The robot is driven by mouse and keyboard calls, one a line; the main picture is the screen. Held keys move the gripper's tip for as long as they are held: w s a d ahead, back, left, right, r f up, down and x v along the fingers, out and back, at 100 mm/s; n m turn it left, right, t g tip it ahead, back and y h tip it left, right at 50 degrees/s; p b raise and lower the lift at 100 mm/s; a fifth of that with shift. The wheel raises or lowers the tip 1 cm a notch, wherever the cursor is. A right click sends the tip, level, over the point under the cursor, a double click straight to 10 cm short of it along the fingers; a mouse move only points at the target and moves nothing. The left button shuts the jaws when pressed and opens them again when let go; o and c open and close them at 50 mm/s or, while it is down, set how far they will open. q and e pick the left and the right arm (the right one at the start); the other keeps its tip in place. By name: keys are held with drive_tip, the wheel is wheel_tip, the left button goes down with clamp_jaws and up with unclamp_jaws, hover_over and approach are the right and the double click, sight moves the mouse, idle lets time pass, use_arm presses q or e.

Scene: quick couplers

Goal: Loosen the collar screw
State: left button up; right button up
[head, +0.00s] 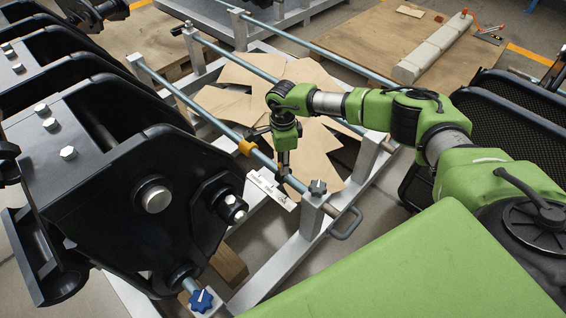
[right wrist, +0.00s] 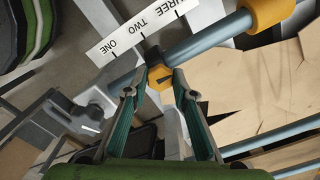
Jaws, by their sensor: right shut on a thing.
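My right gripper (head: 284,170) points down at the near bar (head: 200,108) of the grey frame. In the right wrist view, its two green-sided fingers (right wrist: 161,80) close around a small yellow six-sided head with a dark mark, which looks like the collar screw (right wrist: 160,79). A dark collar (right wrist: 153,55) sits on the bar just beyond that head. The head is hidden behind the gripper in the head view. A larger yellow ring (head: 247,148) is on the same bar, apart from the gripper; it also shows in the right wrist view (right wrist: 268,10). My left gripper is not in view.
A white strip marked ONE, TWO, THREE (head: 272,188) lies along the bar. Black machine attachments (head: 120,180) crowd the left. A post with a black knob (head: 318,187) stands close right of the gripper. Cardboard pieces (head: 225,103) lie inside the frame.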

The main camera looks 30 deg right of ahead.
idle(0.5)
drive_tip(key=o, duration=1.1)
wheel_tip(320, 180, up, 12)
drive_tip(key=shift+r, duration=0.1)
